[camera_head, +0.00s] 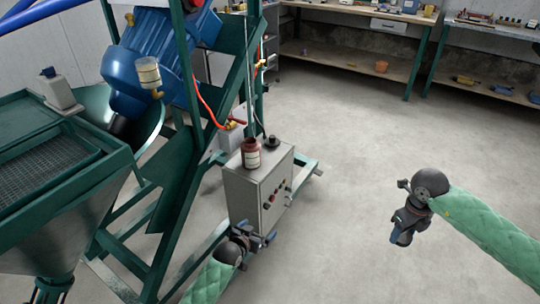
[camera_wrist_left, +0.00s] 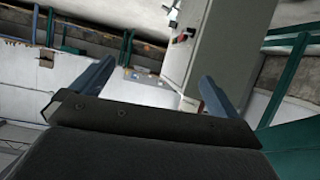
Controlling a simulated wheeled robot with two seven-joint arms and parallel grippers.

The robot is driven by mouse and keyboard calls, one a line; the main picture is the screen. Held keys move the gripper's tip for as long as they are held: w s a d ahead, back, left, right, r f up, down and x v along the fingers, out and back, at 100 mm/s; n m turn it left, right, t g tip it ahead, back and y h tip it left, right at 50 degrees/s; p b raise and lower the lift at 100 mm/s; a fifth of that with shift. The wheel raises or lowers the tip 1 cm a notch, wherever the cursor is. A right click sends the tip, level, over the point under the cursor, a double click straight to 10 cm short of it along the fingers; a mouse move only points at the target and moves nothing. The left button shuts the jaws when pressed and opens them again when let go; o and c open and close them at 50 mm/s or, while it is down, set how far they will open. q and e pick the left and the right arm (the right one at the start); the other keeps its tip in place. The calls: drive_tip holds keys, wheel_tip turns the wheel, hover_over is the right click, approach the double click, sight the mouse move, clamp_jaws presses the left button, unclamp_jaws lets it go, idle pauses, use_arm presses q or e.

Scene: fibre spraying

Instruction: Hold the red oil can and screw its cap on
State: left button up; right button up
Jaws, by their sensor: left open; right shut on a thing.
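The red-brown oil can (camera_head: 251,153) with a pale label stands upright on top of the grey control box. A small black round piece, which looks like its cap (camera_head: 271,142), sits on the box beside it, to the right. My left gripper (camera_head: 266,240) is low in front of the box, below the can and apart from it. Its two blue fingers are spread with nothing between them in the left wrist view (camera_wrist_left: 155,82). My right gripper (camera_head: 402,238) hangs over open floor, well right of the box. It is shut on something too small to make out.
The grey control box (camera_head: 250,195) has buttons on its front. A green steel frame (camera_head: 177,180) and a blue motor (camera_head: 150,60) stand to the left. Shelves (camera_head: 350,55) line the back wall. The floor (camera_head: 350,140) right of the box is clear.

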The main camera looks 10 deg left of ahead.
use_arm(q)
drive_tip(key=w+a+r+t, duration=0.35)
drive_tip(key=w+a, duration=0.25)
drive_tip(key=w, duration=0.4)
use_arm(e)
drive_tip(key=m, duration=0.3)
drive_tip(key=d+m, duration=0.1)
drive_tip(key=m, duration=0.2)
drive_tip(key=d+f+m, duration=0.1)
drive_tip(key=m, duration=0.1)
drive_tip(key=shift+w+m+b, duration=0.25)
drive_tip(key=shift+m+b, duration=0.1)
drive_tip(key=shift+m, duration=0.05)
use_arm(q)
drive_tip(key=t, duration=0.2)
approach(246, 160)
drive_tip(key=w+d, duration=0.1)
drive_tip(key=shift+w+a+r+n+y, duration=0.2)
drive_tip(key=shift+w+n+y, duration=0.1)
drive_tip(key=shift+w+y, duration=0.1)
use_arm(e)
drive_tip(key=shift+w+d+f+m, duration=0.15)
drive_tip(key=shift+d+m, duration=0.2)
drive_tip(key=shift+m, duration=1.05)
drive_tip(key=shift+d+f+m, duration=0.1)
drive_tip(key=shift+d+m, duration=0.2)
drive_tip(key=shift+m, duration=1.1)
drive_tip(key=shift+w+d+f+m, duration=0.15)
drive_tip(key=shift+d+m, duration=0.2)
drive_tip(key=shift+m, duration=1.05)
